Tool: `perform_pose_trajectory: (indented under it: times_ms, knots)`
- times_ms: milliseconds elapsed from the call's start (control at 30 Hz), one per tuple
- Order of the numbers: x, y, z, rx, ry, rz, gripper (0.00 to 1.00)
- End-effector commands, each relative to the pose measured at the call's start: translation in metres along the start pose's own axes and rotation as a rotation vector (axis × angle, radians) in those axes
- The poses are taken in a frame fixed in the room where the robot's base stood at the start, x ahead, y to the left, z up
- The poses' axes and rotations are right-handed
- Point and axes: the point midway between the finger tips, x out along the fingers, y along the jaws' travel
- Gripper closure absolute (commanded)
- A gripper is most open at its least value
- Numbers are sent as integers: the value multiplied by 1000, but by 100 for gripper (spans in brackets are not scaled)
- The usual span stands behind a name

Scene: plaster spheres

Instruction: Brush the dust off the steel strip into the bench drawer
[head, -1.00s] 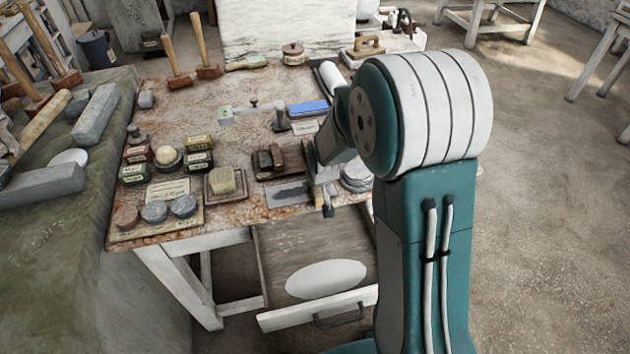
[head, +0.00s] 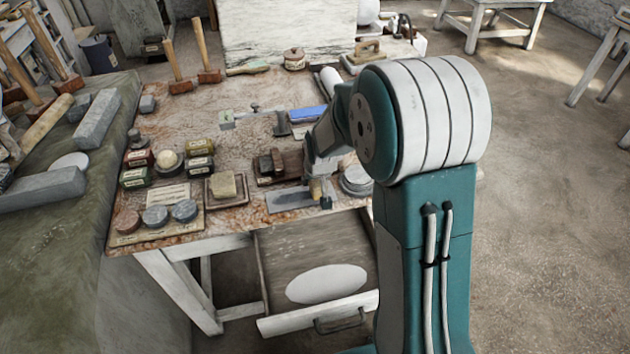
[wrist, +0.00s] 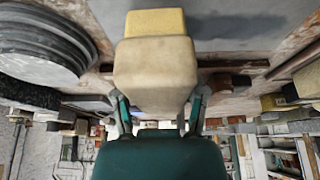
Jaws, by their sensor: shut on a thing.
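My gripper (wrist: 158,108) is shut on a pale block-shaped brush (wrist: 155,70), with a finger on each side. The brush's yellow end (wrist: 155,22) is over the steel strip (wrist: 250,38); I cannot tell whether it touches. In the head view the strip (head: 275,203) lies near the bench's front edge, with a dark patch of dust (head: 294,199) on it. My gripper (head: 322,192) is at the strip's right end there, partly hidden by my arm. The bench drawer (head: 285,252) stands open below, with a white oval (head: 327,284) inside.
A stack of grey discs (head: 356,180) stands just right of my gripper. A dark wooden holder (head: 275,167) sits behind the strip, and a yellowish block on a tray (head: 224,187) to its left. Small labelled boxes (head: 199,160) stand farther left.

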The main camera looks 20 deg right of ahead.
Motion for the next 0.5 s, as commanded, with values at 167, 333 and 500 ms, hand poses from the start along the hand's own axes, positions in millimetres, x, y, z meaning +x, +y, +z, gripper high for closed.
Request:
perform_pose_trajectory:
  times_ms: [167, 333, 500]
  knots:
    - [-15, 0, -7, 0, 4, 0, 83]
    - [-19, 0, -8, 0, 1, 0, 83]
    - [-20, 0, -8, 0, 1, 0, 83]
